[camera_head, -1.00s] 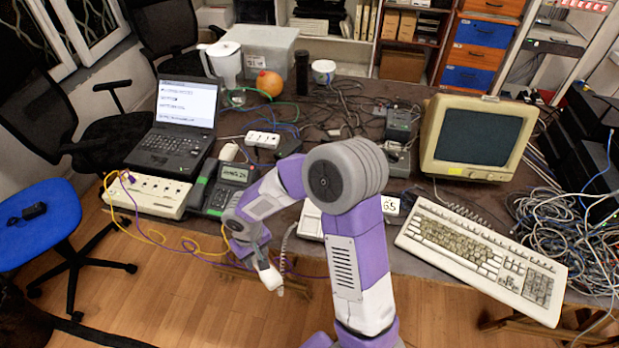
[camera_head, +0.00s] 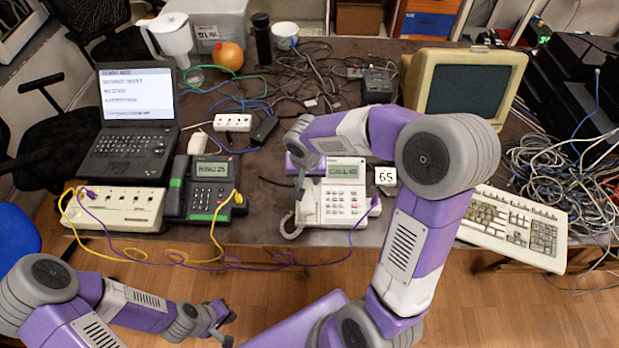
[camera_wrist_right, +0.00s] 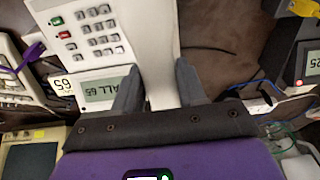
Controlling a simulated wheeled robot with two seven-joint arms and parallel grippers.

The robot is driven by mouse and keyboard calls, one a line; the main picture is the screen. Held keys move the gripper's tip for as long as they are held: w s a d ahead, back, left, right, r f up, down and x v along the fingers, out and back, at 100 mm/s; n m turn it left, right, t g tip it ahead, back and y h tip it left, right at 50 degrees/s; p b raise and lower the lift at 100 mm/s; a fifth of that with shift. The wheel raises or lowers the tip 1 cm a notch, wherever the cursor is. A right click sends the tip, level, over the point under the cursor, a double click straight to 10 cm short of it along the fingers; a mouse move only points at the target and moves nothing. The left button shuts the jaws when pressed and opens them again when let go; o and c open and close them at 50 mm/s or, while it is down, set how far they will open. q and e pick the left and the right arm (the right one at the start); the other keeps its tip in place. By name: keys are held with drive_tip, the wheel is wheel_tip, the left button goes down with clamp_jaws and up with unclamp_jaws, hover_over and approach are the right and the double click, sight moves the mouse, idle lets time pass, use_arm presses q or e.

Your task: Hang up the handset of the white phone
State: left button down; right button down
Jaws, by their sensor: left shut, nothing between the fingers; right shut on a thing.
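The white phone (camera_head: 345,203) stands on the table near its front edge, its screen lit with a call message; its keypad shows in the right wrist view (camera_wrist_right: 92,35). My right gripper (camera_wrist_right: 155,85) is shut on the white handset (camera_wrist_right: 152,40), which lies lengthwise along the phone's left side. The handset's lower part shows in the head view (camera_head: 301,208); my right gripper (camera_head: 303,172) hides its upper part. I cannot tell whether it rests in the cradle or is just above it. My left gripper (camera_head: 224,327) is shut and empty, low in front of the table.
A black phone (camera_head: 203,188) stands left of the white one, beside a white switch box (camera_head: 115,208) and a laptop (camera_head: 130,120). A small "65" tag (camera_head: 386,177) stands at right, with a keyboard (camera_head: 515,225) and monitor (camera_head: 463,85) beyond. Yellow and purple cables hang along the front edge.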

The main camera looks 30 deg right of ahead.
drive_tip(key=shift+d, duration=0.2)
drive_tip(key=shift+b+x, duration=1.2)
drive_tip(key=shift+x, duration=0.9)
drive_tip(key=shift+w, duration=0.1)
drive_tip(key=shift+f+b, duration=0.1)
drive_tip(key=shift+b, duration=0.2)
drive_tip(key=shift+b+x, duration=0.85)
drive_tip(key=c, duration=0.6)
unclamp_jaws()
drive_tip(key=shift+o, duration=0.2)
